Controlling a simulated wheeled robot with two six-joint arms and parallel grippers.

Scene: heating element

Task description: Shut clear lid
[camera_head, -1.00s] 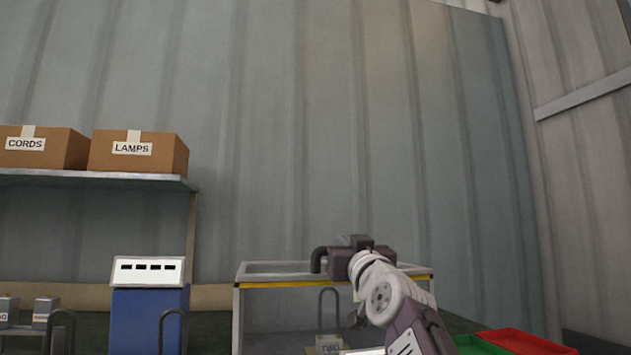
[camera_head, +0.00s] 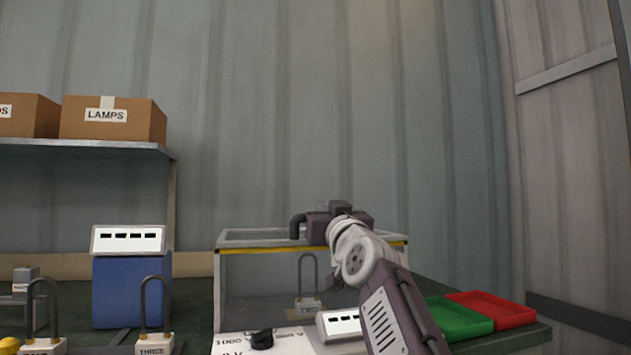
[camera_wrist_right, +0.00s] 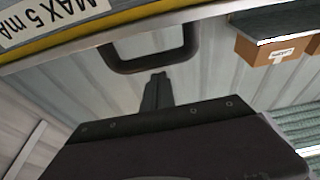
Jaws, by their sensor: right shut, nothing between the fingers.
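The clear lid (camera_head: 262,236) shows as a pale-framed top on a see-through box, with a yellow strip along its front edge. It looks roughly level; I cannot tell whether it is fully seated. A dark looped handle (camera_head: 297,227) rises from it. In the right wrist view, the handle (camera_wrist_right: 150,66) is an empty loop beside the lid's yellow edge and its "MAX 5 mA" label. My right gripper (camera_wrist_right: 156,80) is shut and empty, its fingertips close to the handle; contact is unclear. In the head view, its fingertips are hidden. My left gripper is not in view.
A white panel (camera_head: 285,343) with a black knob (camera_head: 262,339) lies in front of the box. Padlocks (camera_head: 154,343) and a blue unit (camera_head: 130,290) stand left. Green (camera_head: 455,318) and red (camera_head: 492,309) trays lie right. Cartons (camera_head: 112,120) sit on a shelf.

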